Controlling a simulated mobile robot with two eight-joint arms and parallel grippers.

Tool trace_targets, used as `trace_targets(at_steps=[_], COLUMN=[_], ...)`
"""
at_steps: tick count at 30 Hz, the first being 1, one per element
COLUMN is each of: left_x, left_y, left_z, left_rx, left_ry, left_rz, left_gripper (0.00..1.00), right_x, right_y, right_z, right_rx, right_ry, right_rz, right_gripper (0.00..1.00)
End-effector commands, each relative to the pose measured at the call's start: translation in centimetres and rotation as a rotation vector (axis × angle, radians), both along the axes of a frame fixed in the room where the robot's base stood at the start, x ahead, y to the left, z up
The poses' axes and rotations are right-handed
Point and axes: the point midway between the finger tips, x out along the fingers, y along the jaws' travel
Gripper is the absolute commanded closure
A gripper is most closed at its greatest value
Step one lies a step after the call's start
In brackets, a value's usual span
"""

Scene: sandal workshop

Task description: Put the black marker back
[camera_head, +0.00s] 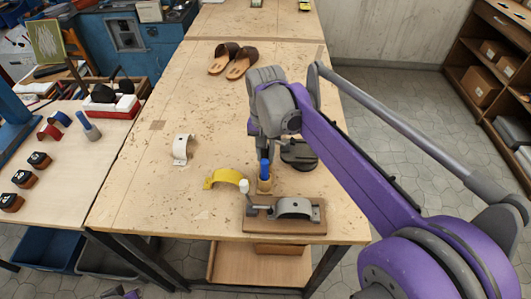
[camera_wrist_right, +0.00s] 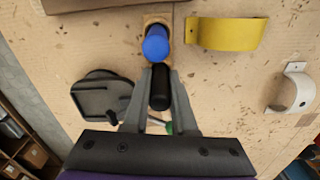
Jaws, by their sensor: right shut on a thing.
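My right gripper (camera_wrist_right: 160,80) is shut on the black marker (camera_wrist_right: 160,90), which shows end-on between the fingers in the wrist view. Just beyond the fingertips in that view is a blue marker (camera_wrist_right: 156,44) in a small wooden holder (camera_wrist_right: 157,20). In the head view, the blue marker (camera_head: 265,168) stands upright in the holder (camera_head: 264,186), close below my right gripper (camera_head: 262,147). The black marker cannot be made out there. Whether it touches the holder is unclear.
A yellow curved strap (camera_head: 227,178) lies left of the holder, with a white curved strap (camera_head: 181,149) farther left. A clamp fixture on a wooden board (camera_head: 259,226) sits at the front edge. A dark round stand (camera_head: 299,156) is behind right. Sandals (camera_head: 236,62) lie at the back.

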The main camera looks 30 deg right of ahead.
Motion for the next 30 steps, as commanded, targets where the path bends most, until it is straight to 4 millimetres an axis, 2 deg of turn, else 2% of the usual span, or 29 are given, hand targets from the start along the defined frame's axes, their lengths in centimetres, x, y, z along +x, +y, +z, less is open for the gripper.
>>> trace_targets(at_steps=[4, 5, 9, 17, 21, 26, 30], left_x=[-0.1, -0.1, -0.1, -0.1, 0.1, 0.1, 0.3], left_y=[0.0, 0.0, 0.0, 0.0, 0.0, 0.0, 0.0], left_z=[-0.3, -0.3, -0.2, -0.2, 0.1, 0.4, 0.7], left_rx=[0.000, 0.000, 0.000, 0.000, 0.000, 0.000, 0.000], left_ry=[0.002, 0.002, 0.002, 0.001, -0.001, -0.003, -0.005], left_rz=[0.000, 0.000, 0.000, 0.000, 0.000, 0.000, 0.000], left_gripper=[1.00, 1.00, 1.00, 1.00, 1.00, 1.00, 1.00], right_x=[0.0, 0.0, 0.0, 0.0, 0.0, 0.0, 0.0], right_y=[0.0, 0.0, 0.0, 0.0, 0.0, 0.0, 0.0], right_z=[-0.4, -0.4, -0.3, -0.3, 0.5, 3.1, 6.3], right_rx=[0.001, 0.000, 0.000, 0.000, 0.000, -0.001, -0.001], right_ry=[0.001, 0.000, 0.000, 0.000, 0.000, -0.001, -0.001], right_rz=[0.000, 0.000, 0.000, 0.000, 0.000, 0.000, 0.000], right_gripper=[1.00, 0.72, 0.46, 0.45, 0.45, 0.45, 0.45])
